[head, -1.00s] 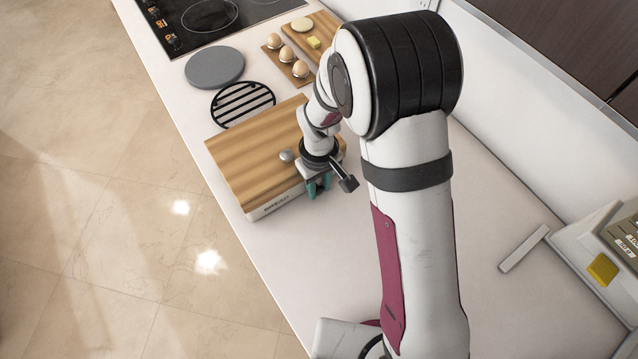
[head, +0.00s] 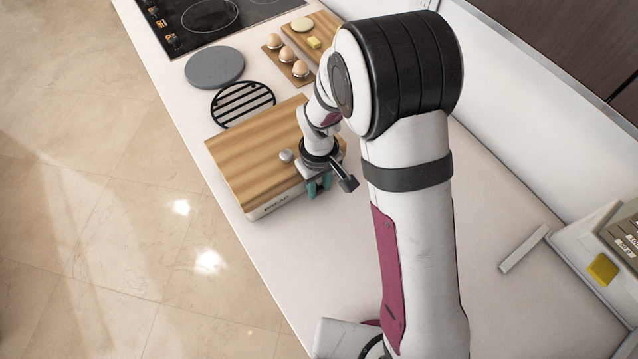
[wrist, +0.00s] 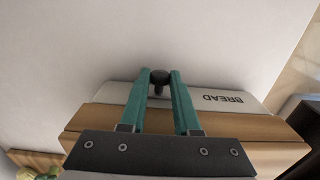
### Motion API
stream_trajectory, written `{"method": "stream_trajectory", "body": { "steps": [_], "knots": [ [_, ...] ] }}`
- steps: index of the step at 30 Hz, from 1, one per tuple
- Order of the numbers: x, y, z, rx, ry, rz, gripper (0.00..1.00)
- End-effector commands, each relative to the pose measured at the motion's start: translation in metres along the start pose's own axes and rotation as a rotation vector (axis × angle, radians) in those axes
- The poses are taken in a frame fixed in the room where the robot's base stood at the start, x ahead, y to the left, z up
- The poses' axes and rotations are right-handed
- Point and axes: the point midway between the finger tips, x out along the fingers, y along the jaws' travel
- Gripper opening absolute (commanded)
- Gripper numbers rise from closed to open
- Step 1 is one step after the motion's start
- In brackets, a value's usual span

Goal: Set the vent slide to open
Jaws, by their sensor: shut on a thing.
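A bread box with a wooden lid (head: 245,145) and a white front marked BREAD stands on the counter. In the wrist view its white front (wrist: 235,100) and wooden top (wrist: 245,125) show. A small black knob (wrist: 159,80), apparently the vent slide, sticks out from the white face. My gripper (head: 318,188) is at the box's near right corner, with its two teal fingers pointing down. In the wrist view my gripper (wrist: 161,74) is shut on the black knob, one finger on each side. The slide's track and any open or closed marks cannot be made out.
A round grey knob (head: 287,155) sits on the lid. A black trivet (head: 243,104), a grey disc (head: 215,68), an egg board (head: 287,62) and a cooktop (head: 205,15) lie farther back. The counter right of the box is clear up to a pale bar (head: 524,249).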

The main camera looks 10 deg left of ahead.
Motion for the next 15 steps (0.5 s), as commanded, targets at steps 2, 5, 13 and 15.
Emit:
{"method": "stream_trajectory", "body": {
  "steps": [2, 5, 13, 15],
  "knots": [
    [0.000, 0.000, 0.000, 0.000, 0.001, 0.000, 0.00],
    [0.000, 0.000, 0.000, 0.000, 0.001, 0.000, 0.00],
    [0.000, 0.020, -0.001, 0.003, 0.001, 0.000, 0.00],
    [0.000, 0.032, -0.001, 0.003, 0.001, 0.000, 0.00]
  ]
}}
